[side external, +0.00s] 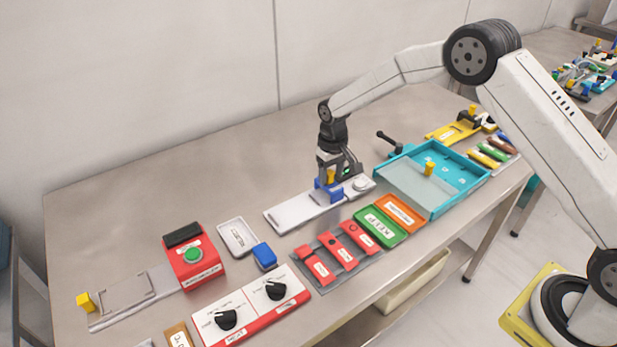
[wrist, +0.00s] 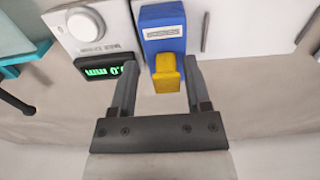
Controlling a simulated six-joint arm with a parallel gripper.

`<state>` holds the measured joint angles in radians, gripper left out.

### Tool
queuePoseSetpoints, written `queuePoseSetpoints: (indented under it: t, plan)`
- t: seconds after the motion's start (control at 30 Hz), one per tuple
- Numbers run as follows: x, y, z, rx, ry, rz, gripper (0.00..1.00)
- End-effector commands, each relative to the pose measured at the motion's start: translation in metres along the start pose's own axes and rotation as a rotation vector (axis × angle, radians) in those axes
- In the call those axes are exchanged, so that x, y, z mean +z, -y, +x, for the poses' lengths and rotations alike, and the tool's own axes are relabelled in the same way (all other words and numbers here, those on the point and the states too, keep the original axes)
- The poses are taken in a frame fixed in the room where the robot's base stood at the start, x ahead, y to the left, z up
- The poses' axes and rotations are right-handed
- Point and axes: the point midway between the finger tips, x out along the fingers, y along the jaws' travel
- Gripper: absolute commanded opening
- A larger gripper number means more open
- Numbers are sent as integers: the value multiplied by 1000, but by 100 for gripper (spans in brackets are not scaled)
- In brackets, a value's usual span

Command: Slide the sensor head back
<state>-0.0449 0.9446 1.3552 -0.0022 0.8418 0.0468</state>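The sensor head looks to be the blue block (side external: 323,193) with a yellow knob (side external: 331,176), on a long white base (side external: 287,216) near the base's right end. In the wrist view the blue block (wrist: 163,30) carries a white label, and its yellow knob (wrist: 167,72) points toward my gripper. My gripper (side external: 333,172) is over the block. In the wrist view my gripper (wrist: 160,75) is open, with one finger on each side of the knob and gaps showing. Beside the block are a green-lit display (wrist: 105,70), partly readable, and a round white dial (wrist: 86,25).
A teal tray (side external: 433,208) with a clear cover stands to the right. Green (side external: 381,226) and orange (side external: 402,212) labelled blocks and a grey rack (side external: 347,275) of red pieces lie in front. The table behind the white base is clear.

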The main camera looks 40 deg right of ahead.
Motion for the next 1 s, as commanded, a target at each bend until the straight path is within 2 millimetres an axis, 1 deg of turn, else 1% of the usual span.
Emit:
queuePoseSetpoints:
  t: [0.17,0.27,0.47,0.8,1.0]
  plan:
    - [0,1,-2,-1,0,0,62]
    - [0,1,-6,-1,-1,0,62]
    - [0,1,-25,-1,-3,0,62]
    - [0,0,-67,0,-1,0,62]
    - [0,0,-78,0,-1,0,62]
